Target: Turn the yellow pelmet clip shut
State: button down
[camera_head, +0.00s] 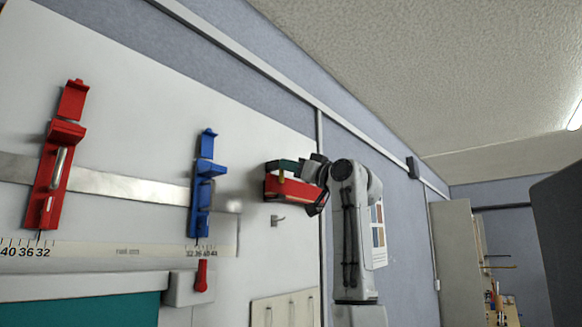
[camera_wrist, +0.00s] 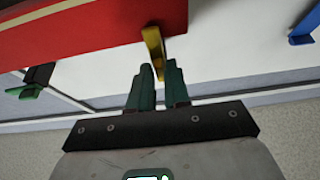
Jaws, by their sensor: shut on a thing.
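The yellow pelmet clip (camera_wrist: 154,42) is a small lever at the lower edge of a red pelmet box (camera_wrist: 90,22) in the wrist view. My gripper (camera_wrist: 158,72) has two dark green fingers, and their tips are closed on the clip's free end. In the head view the clip (camera_head: 281,175) is a small yellow spot against the red box (camera_head: 292,189) on the wall. My gripper (camera_head: 285,165) reaches it from the right there. The clip's far end and the box's back are partly hidden.
A red clamp (camera_head: 57,170) and a blue clamp (camera_head: 203,185) are mounted on a metal strip (camera_head: 130,187) to the left. A small hook (camera_head: 277,220) is below the box. A green-and-black piece (camera_wrist: 36,80) shows at left in the wrist view.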

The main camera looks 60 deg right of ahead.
jog(key=shift+f, duration=0.15)
jog(key=c, duration=1.2)
grip_release()
jog(key=shift+s, duration=0.1)
jog(key=b+v, duration=0.5)
jog(key=v, duration=0.5)
jog(key=shift+s, duration=0.3)
jog(key=shift+a+f, duration=0.1)
